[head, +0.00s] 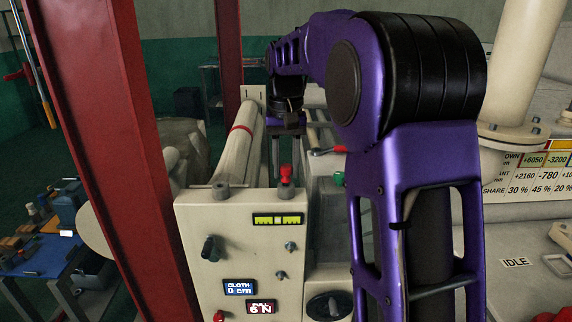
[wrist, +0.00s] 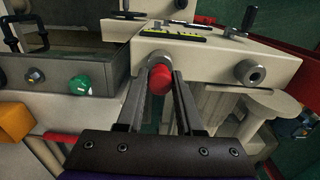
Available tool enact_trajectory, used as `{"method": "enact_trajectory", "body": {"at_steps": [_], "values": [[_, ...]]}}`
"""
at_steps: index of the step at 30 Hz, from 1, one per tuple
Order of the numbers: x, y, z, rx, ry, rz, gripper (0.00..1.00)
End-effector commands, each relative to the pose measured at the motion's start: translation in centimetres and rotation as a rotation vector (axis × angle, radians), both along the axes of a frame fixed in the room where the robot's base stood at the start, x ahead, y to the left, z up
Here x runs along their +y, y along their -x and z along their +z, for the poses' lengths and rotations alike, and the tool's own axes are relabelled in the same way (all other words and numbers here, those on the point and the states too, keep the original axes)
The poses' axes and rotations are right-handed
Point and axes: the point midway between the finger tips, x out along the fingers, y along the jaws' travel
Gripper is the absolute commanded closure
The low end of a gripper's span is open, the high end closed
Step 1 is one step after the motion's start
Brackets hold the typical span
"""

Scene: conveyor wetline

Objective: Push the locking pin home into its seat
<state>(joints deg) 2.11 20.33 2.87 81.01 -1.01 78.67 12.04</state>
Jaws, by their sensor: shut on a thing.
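The locking pin has a red knob (head: 286,171) and stands on a grey collar at the top edge of the cream control box in the head view. In the wrist view the red knob (wrist: 160,80) lies between my two fingers, in front of a round grey seat (wrist: 160,60) in the cream housing. My gripper (wrist: 160,78) is shut on the red knob. In the head view my gripper (head: 284,165) reaches down behind the knob. How deep the pin sits is hidden by the knob and fingers.
The cream control box (head: 230,260) carries a yellow-green gauge, knobs and displays. A cream roller (head: 232,150) runs behind the box. A red post (head: 120,130) stands at left. A green button (wrist: 80,85) is left of my fingers.

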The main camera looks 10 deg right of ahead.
Motion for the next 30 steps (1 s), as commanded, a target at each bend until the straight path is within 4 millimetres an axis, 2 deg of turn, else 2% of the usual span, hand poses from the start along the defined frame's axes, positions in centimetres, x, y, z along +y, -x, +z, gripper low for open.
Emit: {"method": "enact_trajectory", "body": {"at_steps": [12,13,18,26,30], "values": [[0.01,0.03,-1.04,0.001,0.0,0.0,1.0],[0.0,0.02,-0.95,0.001,0.0,0.0,0.61],[0.0,0.02,-0.93,0.001,0.0,0.0,0.3],[0.0,0.01,-0.92,0.001,0.0,0.0,0.29],[0.0,-0.04,-0.19,-0.002,0.0,0.0,0.29]]}}
